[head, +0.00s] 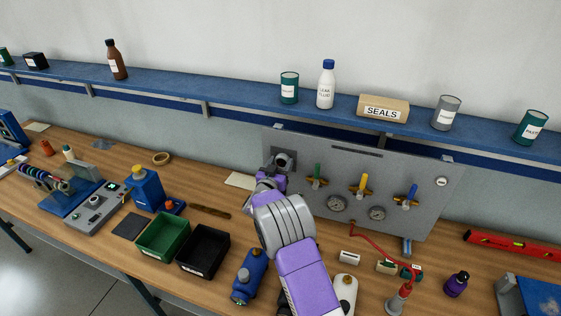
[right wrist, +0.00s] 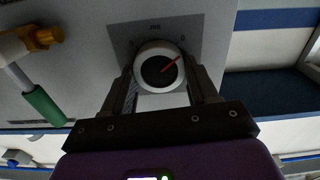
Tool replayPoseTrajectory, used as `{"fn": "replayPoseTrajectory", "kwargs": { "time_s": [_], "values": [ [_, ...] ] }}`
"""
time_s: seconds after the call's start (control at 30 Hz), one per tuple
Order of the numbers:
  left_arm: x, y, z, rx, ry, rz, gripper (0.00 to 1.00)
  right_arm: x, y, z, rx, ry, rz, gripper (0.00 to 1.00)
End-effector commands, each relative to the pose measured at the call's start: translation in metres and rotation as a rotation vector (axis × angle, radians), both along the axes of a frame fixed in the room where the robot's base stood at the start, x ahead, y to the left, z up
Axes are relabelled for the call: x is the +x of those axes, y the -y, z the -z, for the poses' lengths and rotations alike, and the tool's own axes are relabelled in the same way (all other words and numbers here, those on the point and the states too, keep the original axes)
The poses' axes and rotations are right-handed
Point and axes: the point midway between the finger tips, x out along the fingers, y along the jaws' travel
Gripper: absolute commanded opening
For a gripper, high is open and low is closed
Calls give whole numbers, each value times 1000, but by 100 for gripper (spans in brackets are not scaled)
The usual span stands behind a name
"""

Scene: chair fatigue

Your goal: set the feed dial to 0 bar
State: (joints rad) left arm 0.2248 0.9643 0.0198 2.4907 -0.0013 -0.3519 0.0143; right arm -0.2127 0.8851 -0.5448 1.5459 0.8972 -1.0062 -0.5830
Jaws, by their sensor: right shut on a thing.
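The feed dial (right wrist: 158,66) is a round knob with a white rim, a dark face and an orange-red pointer, on the grey panel (head: 415,175). In the right wrist view the pointer slants to the upper right; small marks around the dial are too blurred to read surely. My right gripper (right wrist: 160,76) is shut on the dial, with one dark finger on each side. In the head view the dial (head: 287,158) is at the panel's upper left, partly hidden by my right gripper (head: 279,170). My left gripper is in neither view.
Green, yellow and blue valve handles (head: 363,184) sit right of the dial, with two gauges (head: 337,204) below. A green bin (head: 163,236), a black bin (head: 203,251) and a blue bottle (head: 248,277) stand left of my forearm. A blue shelf (head: 230,105) runs above.

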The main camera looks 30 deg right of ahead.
Motion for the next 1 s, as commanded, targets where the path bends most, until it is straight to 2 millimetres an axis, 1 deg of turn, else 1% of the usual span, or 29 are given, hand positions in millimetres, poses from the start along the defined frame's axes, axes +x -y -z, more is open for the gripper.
{"fn": "replayPoseTrajectory", "kwargs": {
  "time_s": [0.1, 0.3, 0.83, 0.87, 1.0],
  "values": [
    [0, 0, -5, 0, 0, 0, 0, 0, 0, 0, -34, -45, 0, 28],
    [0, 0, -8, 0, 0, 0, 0, 0, -1, 1, -71, -89, -1, 28],
    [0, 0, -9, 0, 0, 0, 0, 0, -1, 2, -85, -105, -1, 28],
    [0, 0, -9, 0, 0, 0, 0, 0, -1, 2, -85, -105, -1, 63],
    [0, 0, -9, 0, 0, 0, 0, 0, -1, 2, -85, -104, -1, 84]
  ]
}}
